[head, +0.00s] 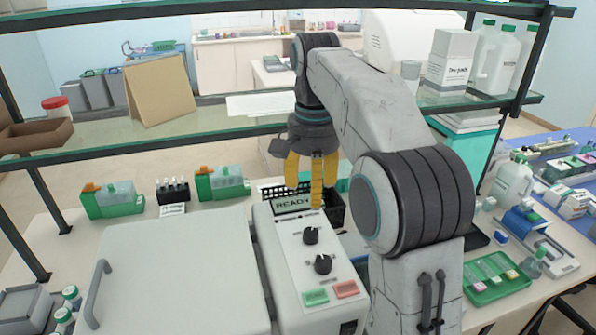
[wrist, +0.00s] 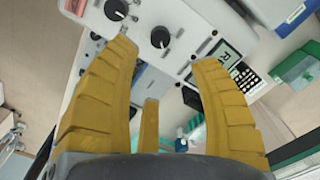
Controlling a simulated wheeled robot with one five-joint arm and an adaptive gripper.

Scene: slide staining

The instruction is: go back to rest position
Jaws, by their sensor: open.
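My gripper (head: 304,180) hangs from my raised arm above the bench, with its yellow fingers pointing down. In the wrist view my gripper (wrist: 165,65) has its fingers spread, with nothing between them. In the head view it is above or just behind the machine's control panel (head: 308,255), near the READY display (head: 293,203); the exact gap cannot be told. The panel carries two black knobs and a green and a red button. The knobs and the display also show beyond the fingers in the wrist view. My arm hides part of the bench at right.
The white machine lid (head: 170,280) fills the front left. A black basket (head: 333,208) stands behind the panel. Green-based containers (head: 112,200) line the bench. Glass shelves cross behind my arm, with a cardboard stand (head: 160,90) and white bottles (head: 497,62). A green slide tray (head: 492,275) lies at right.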

